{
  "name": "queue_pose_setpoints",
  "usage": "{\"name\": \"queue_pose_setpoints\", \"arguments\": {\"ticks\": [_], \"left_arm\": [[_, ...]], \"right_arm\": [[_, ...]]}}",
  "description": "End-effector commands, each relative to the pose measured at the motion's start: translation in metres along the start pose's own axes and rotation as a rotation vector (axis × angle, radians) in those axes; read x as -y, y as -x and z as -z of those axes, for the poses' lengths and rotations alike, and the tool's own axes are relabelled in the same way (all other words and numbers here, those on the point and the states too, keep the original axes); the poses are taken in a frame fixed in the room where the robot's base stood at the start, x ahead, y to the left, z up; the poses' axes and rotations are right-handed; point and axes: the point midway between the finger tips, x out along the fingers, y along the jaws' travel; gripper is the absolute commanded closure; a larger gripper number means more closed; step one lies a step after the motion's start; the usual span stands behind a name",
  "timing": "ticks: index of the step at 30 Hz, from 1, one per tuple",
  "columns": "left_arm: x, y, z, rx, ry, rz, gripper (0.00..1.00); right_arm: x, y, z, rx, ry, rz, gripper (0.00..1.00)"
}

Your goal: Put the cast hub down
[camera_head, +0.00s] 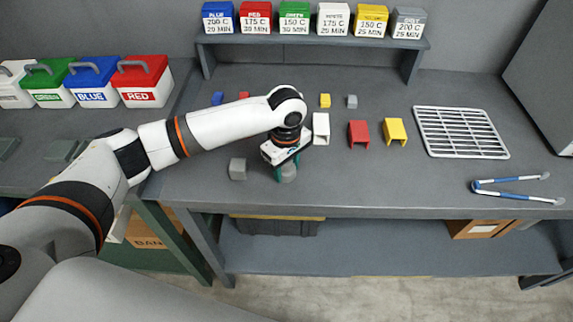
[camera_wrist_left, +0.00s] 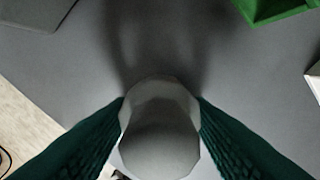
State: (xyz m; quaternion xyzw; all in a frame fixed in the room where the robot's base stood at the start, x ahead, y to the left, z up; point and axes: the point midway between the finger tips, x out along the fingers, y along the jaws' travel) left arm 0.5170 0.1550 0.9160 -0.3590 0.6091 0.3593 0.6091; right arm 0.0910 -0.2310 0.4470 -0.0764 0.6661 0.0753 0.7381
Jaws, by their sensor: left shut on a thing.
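The cast hub (camera_wrist_left: 160,130) is a light grey, rounded faceted piece between the two green fingers of my left gripper (camera_wrist_left: 160,115) in the left wrist view. The fingers press on it from both sides. In the head view my left gripper (camera_head: 281,172) points down over the front part of the grey bench (camera_head: 400,185). The hub (camera_head: 288,173) shows partly between its fingers, close to the bench top. I cannot tell whether it touches the bench. My right gripper is not in view.
A grey block (camera_head: 238,169) stands left of the gripper. White (camera_head: 321,128), red (camera_head: 358,133) and yellow (camera_head: 395,131) brackets stand behind and right. A white rack (camera_head: 461,132) and blue-handled tongs (camera_head: 515,188) lie right. Bench around front middle is clear.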

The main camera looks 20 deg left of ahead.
Motion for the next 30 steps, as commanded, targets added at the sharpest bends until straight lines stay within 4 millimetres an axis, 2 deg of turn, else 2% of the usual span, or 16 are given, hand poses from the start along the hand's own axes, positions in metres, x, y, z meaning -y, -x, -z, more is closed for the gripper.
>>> {"name": "queue_pose_setpoints", "arguments": {"ticks": [8,9,12,22,26,30], "left_arm": [[0.000,0.000,0.000,-0.001,0.000,0.001,0.84],[0.000,-0.001,0.000,-0.001,0.000,0.000,0.50],[0.000,-0.001,0.000,0.000,0.000,0.000,0.33],[0.000,0.000,0.000,0.001,-0.001,0.001,0.33],[0.001,0.015,0.000,0.000,-0.001,0.003,0.33],[0.001,0.043,0.000,0.000,0.000,0.004,0.33]], "right_arm": [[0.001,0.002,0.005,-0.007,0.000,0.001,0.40],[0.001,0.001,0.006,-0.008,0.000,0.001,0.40],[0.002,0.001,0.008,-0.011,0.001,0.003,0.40],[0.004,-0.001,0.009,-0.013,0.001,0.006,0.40],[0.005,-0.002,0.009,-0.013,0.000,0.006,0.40],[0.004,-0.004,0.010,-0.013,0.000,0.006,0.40]]}}
